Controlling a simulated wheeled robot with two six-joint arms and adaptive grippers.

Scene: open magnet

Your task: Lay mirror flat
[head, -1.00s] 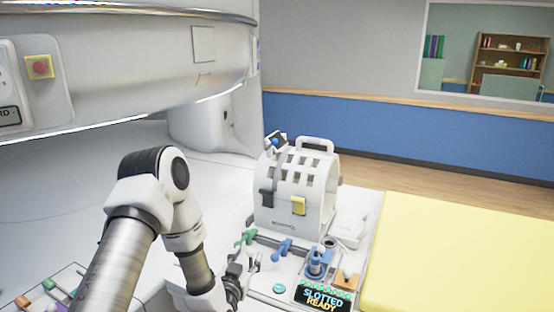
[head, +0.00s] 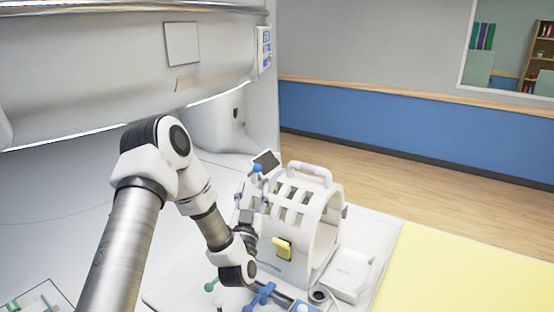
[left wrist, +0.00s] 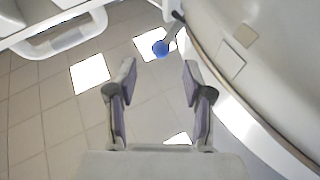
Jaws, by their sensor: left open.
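The mirror (head: 267,159) is a small dark panel in a pale frame, tilted up at the top left of the white head coil (head: 322,228). A blue ball knob (head: 257,168) sits beside it on a thin arm. My left gripper (head: 252,188) is at the coil's upper left side, just below the knob. In the left wrist view the blue knob (left wrist: 161,48) lies ahead, between the lines of the open, empty fingers (left wrist: 159,68), and looks apart from them. The mirror panel cannot be made out there. My right gripper is out of view.
The coil has a carry handle (head: 309,171) on top and a yellow latch (head: 282,248) in front. Blue and green fittings stand on the board below. A yellow pad (head: 470,270) lies to the right. The scanner wall (head: 110,80) rises behind and left.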

